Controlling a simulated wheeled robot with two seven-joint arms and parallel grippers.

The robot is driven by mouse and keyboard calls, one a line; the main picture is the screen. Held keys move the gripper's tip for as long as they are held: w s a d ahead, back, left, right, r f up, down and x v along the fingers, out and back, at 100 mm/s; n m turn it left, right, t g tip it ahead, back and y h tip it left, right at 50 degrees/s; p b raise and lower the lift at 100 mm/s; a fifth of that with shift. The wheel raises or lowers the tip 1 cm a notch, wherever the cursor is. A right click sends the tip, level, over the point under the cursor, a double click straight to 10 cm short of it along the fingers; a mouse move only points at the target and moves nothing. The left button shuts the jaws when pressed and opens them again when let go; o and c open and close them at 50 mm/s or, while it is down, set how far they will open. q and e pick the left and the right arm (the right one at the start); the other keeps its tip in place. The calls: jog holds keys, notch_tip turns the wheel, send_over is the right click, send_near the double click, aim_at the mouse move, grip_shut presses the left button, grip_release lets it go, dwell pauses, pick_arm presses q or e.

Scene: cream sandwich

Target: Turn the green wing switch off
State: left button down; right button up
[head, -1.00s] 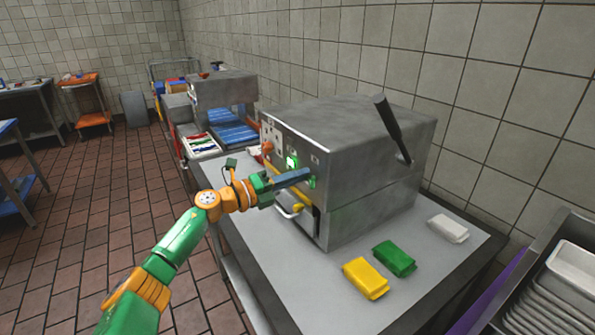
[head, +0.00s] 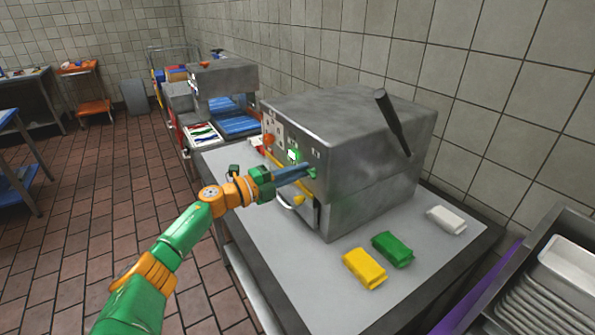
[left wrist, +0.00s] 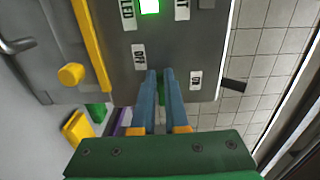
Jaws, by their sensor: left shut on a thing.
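The green wing switch (head: 313,173) is on the front panel of the grey metal machine (head: 345,150), near the panel's right edge. My left gripper (head: 307,170) reaches it from the left, with its blue fingers close together and shut on the switch. In the left wrist view the two fingers (left wrist: 161,75) point at the panel, between an OFF label (left wrist: 138,57) on the left and an ON label (left wrist: 195,80) on the right. The fingers hide most of the switch, so its exact angle cannot be told. My right gripper is not in view.
A green lit display (head: 293,155) and a yellow knob (head: 299,199) are on the machine front. Yellow (head: 364,268), green (head: 392,249) and white (head: 446,220) packs lie on the grey table (head: 300,285). A metal rack with trays (head: 565,265) stands at right.

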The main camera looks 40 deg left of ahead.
pick_arm(q)
jog(key=c, duration=0.9)
grip_release()
jog(key=shift+w, duration=0.15)
jog(key=shift+c, duration=0.2)
jog(key=b+v, duration=0.2)
jog(key=v, duration=0.5)
